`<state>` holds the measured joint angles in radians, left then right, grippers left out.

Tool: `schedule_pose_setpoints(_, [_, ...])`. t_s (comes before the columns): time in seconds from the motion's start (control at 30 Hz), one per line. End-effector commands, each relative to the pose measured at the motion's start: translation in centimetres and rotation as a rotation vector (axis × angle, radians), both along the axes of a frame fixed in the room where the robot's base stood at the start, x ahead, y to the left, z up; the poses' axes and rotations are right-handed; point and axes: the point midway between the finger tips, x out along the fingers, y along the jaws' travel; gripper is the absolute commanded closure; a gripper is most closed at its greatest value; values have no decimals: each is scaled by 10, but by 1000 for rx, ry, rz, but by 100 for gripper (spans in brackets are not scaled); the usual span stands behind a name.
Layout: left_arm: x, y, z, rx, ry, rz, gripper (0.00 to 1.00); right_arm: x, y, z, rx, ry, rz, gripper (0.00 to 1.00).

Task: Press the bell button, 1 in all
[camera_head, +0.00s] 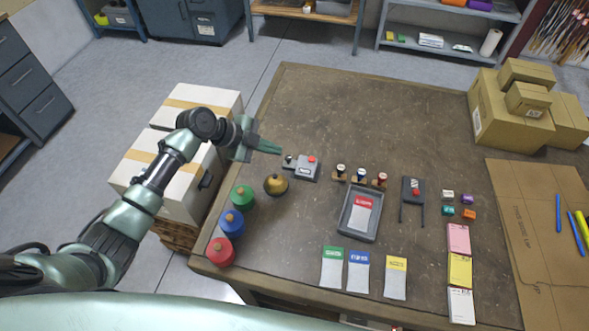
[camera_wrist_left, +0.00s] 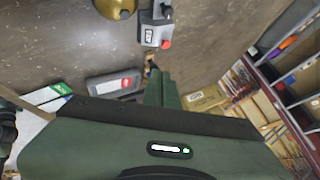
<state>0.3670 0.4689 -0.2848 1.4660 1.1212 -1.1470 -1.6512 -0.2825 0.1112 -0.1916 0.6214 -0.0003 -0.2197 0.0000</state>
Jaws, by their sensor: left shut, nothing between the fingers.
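A brass-coloured dome bell with a knob on top (camera_head: 276,185) stands on the table near its left edge. Part of it shows at the top of the left wrist view (camera_wrist_left: 117,6). Just beyond it to the right is a small grey box (camera_head: 303,172) with a red button (camera_head: 312,159) and a small lever. The box also shows in the left wrist view (camera_wrist_left: 151,36). My left gripper (camera_head: 278,152) is shut and empty, above the table behind the bell, its tips left of the grey box and apart from the bell in the picture. My right gripper is not in view.
Green (camera_head: 242,197), blue (camera_head: 231,222) and red (camera_head: 220,251) round-topped pieces line the left edge. Several small stamps stand behind a grey tray (camera_head: 346,228) with a red-topped card. Cardboard boxes (camera_head: 490,118) stand at the right. The table's far middle is clear.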

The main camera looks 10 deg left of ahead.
Motion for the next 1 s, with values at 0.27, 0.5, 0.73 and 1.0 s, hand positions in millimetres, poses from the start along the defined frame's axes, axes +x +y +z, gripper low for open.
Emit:
schedule_pose_setpoints(0.27, [0, 1, 0, 1, -1, 0, 100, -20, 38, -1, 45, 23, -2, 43])
schedule_pose_setpoints(0.5, [0, 0, -6, 0, 1, -1, 100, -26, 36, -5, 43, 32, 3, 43])
schedule_pose_setpoints(0.73, [0, 0, -28, 0, 1, 0, 100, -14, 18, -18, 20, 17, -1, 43])
schedule_pose_setpoints(1.0, [-1, 1, -67, 1, 1, 1, 100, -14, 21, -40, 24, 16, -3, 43])
